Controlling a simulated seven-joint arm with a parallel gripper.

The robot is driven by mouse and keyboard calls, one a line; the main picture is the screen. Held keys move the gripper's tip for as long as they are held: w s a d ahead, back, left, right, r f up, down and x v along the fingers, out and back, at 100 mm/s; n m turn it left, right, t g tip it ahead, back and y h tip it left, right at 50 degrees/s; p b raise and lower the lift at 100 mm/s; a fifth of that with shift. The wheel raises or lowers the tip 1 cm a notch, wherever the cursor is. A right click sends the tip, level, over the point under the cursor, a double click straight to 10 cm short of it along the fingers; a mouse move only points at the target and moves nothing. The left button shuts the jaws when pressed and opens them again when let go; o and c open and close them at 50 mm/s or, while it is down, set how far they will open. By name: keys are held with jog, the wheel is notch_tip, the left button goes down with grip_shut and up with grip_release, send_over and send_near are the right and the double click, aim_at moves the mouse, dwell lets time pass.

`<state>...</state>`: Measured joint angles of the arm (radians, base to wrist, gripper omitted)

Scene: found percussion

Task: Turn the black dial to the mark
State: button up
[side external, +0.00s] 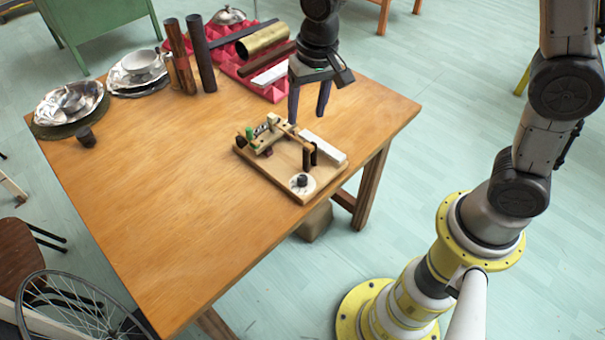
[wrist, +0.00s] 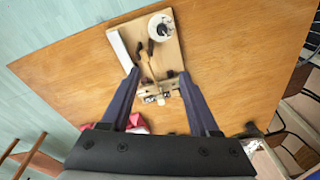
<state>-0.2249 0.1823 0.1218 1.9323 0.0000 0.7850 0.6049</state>
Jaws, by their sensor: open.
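The black dial (side external: 301,180) is a small knob on a round white plate (side external: 308,188) at the near corner of a wooden board (side external: 270,175). In the wrist view the dial (wrist: 162,30) sits on its white plate near the top, beyond my fingertips. The mark is too small to make out. My gripper (side external: 308,105) points down above the far side of the board, apart from the dial. In the wrist view my gripper (wrist: 158,72) has its two fingers spread wide with nothing held between them.
On the board are a wooden bar mechanism (side external: 275,130) and a white block (side external: 323,147). Behind stand a red egg-crate foam (side external: 225,55), dark tubes (side external: 201,55) and metal bowls (side external: 70,102). The table's (side external: 180,215) near left part is clear.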

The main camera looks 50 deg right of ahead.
jog(key=g, duration=0.1)
send_over(303, 178)
notch_tip(303, 178, down, 6)
jog(key=r, duration=0.1)
jog(key=shift+n, duration=0.3)
notch_tip(303, 178, down, 14)
jog(key=shift+w+r, duration=0.1)
jog(key=shift+r, duration=0.05)
grip_shut()
